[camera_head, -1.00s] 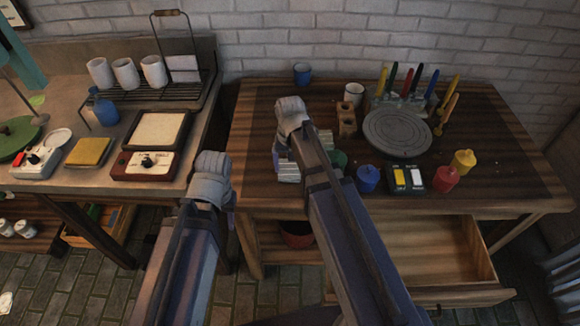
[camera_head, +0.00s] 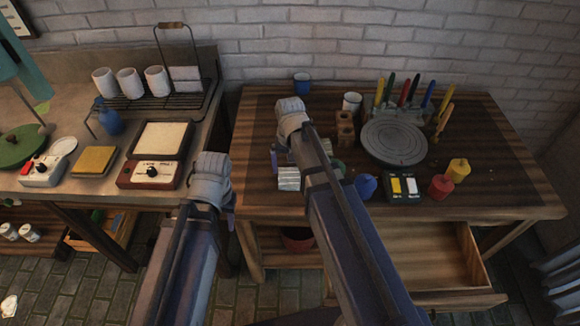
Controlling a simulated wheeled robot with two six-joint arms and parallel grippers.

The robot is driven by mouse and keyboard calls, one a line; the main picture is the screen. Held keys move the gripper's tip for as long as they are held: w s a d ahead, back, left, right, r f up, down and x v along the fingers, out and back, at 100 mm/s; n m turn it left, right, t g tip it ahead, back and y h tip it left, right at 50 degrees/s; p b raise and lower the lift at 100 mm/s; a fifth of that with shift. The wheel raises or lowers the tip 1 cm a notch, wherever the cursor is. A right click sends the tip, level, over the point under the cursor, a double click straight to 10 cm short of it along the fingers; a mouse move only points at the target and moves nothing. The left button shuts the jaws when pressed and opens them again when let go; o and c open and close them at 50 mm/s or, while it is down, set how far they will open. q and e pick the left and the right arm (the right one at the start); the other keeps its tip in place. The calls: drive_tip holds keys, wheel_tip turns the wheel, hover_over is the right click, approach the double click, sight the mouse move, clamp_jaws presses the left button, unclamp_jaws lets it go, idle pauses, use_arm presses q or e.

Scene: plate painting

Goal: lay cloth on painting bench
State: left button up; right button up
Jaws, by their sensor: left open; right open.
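The painting bench (camera_head: 480,195) is the dark wooden table on the right. A pale striped item (camera_head: 289,179), possibly the folded cloth, lies at its left front, partly behind my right arm. I cannot be sure that it is cloth. My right gripper (camera_head: 276,157) is open above the bench's left part, close to this item; its fingers are mostly hidden by its wrist. My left gripper (camera_head: 231,212) is open at the bench's left front corner, by the gap between the two tables, with little of its fingers showing. Neither gripper visibly holds anything.
On the bench stand a grey turntable (camera_head: 394,142), a wooden block (camera_head: 345,130), upright tools, a blue pot (camera_head: 366,186), a red pot (camera_head: 440,187) and a yellow pot (camera_head: 457,169). An open drawer (camera_head: 430,255) juts out below. The left table holds cups, a scale and a yellow pad (camera_head: 95,160).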

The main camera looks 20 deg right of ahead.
sight(290, 178)
wheel_tip(290, 178, up, 8)
drive_tip(key=p, duration=0.7)
drive_tip(key=s+a+n+h, duration=0.1)
drive_tip(key=s+a+n, duration=0.6)
drive_tip(key=s+a, duration=0.3)
drive_tip(key=s, duration=0.4)
drive_tip(key=shift+a+r, duration=0.15)
drive_tip(key=shift+a, duration=0.05)
